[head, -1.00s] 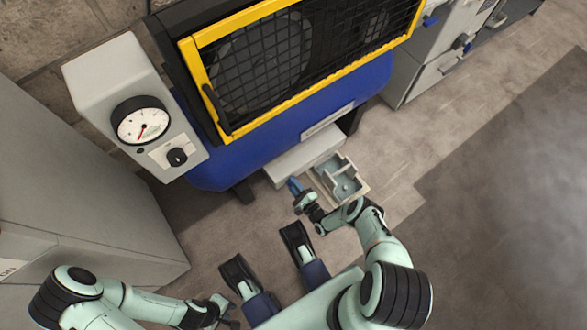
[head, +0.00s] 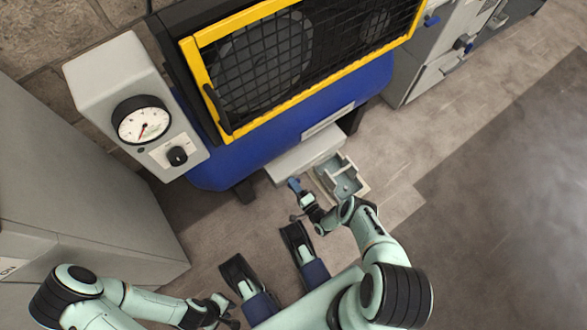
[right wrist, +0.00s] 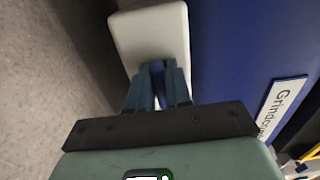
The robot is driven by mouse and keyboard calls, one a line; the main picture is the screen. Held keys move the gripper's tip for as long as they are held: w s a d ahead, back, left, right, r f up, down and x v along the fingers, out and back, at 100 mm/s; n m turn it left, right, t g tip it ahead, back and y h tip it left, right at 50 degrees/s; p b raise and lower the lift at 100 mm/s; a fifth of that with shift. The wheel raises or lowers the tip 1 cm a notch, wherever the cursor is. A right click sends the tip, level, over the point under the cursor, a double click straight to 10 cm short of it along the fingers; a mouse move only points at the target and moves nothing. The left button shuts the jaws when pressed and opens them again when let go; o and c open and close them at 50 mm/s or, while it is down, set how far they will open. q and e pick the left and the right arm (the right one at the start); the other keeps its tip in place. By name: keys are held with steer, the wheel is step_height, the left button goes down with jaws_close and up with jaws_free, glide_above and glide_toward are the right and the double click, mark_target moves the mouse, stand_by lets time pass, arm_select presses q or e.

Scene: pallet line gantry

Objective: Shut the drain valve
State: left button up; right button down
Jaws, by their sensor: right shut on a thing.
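The drain valve's blue handle (right wrist: 157,70) sits between the fingers of my right gripper (right wrist: 158,88), against a pale grey block (right wrist: 150,28) under the blue tank. In the head view the right gripper (head: 295,186) is at that block's front, shut on the handle. The fingers hide much of the handle, and the valve's body is not clear. My left gripper (head: 222,306) is low in the head view, away from the valve, too small to tell open from shut.
The blue tank (head: 270,150) has a yellow-framed mesh guard (head: 300,60) above. A pale open tray (head: 355,192) lies on the floor right of my right gripper. A gauge box (head: 130,95) stands left. Floor at the right is clear.

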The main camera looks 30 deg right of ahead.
stand_by(0.4)
steer(key=c, duration=1.1)
jaws_free()
steer(key=shift+s, duration=0.1)
arm_select(q)
steer(key=w+r+t+p, duration=0.1)
steer(key=w+r+p, duration=0.1)
steer(key=w, duration=0.3)
steer(key=shift+w+d+r+t+p, duration=0.15)
steer(key=shift+d+r+t+p, duration=0.2)
steer(key=shift+r+t+p, duration=0.05)
arm_select(e)
steer(key=s, duration=0.9)
steer(key=s+d, duration=0.1)
steer(key=s, duration=0.3)
steer(key=shift+s, duration=0.15)
